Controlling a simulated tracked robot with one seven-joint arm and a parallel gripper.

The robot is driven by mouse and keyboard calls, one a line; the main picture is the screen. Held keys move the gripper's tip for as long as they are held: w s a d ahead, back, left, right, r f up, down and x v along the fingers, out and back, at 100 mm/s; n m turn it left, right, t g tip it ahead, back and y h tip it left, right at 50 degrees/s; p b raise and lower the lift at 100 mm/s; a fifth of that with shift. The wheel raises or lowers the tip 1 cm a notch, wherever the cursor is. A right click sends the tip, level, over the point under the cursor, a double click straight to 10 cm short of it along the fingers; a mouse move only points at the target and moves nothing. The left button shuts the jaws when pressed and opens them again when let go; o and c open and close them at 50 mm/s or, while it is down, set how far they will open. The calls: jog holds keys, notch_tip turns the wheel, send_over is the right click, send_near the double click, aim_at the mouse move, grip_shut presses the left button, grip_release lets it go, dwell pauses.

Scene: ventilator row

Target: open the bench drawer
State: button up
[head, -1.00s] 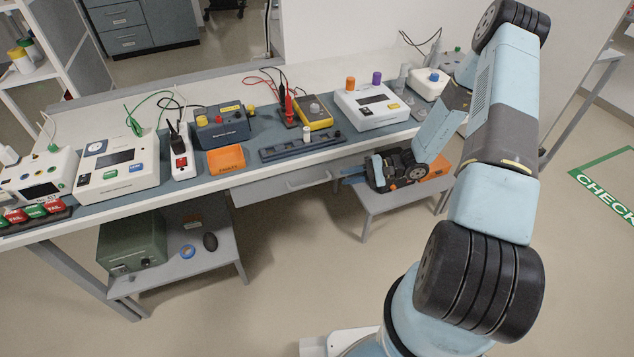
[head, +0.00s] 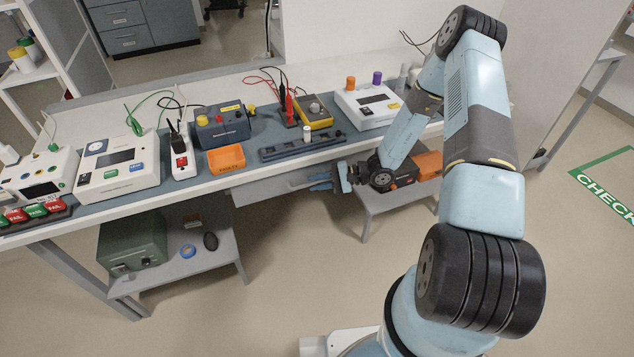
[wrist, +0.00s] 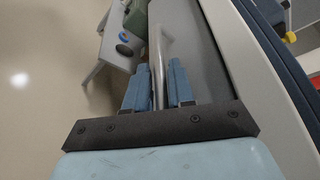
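The bench drawer (head: 262,191) is a grey front under the worktop; it looks flush with the bench. Its bar handle (head: 298,184) is partly hidden by my fingers in the head view. In the wrist view the silver handle (wrist: 163,45) runs lengthwise from between my fingers, with the grey drawer front (wrist: 203,60) just to its right. My gripper (head: 321,182) is at the right end of the handle. In the wrist view my gripper (wrist: 157,80) has one blue finger on each side of the bar, with narrow gaps, and looks open.
The bench worktop edge (head: 215,182) runs above the drawer and carries several instruments. A low grey shelf (head: 395,197) with an orange bin (head: 430,163) stands under my forearm. Floor before the drawer is clear.

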grip_shut()
jog(key=shift+d, duration=0.1)
dwell(0.3)
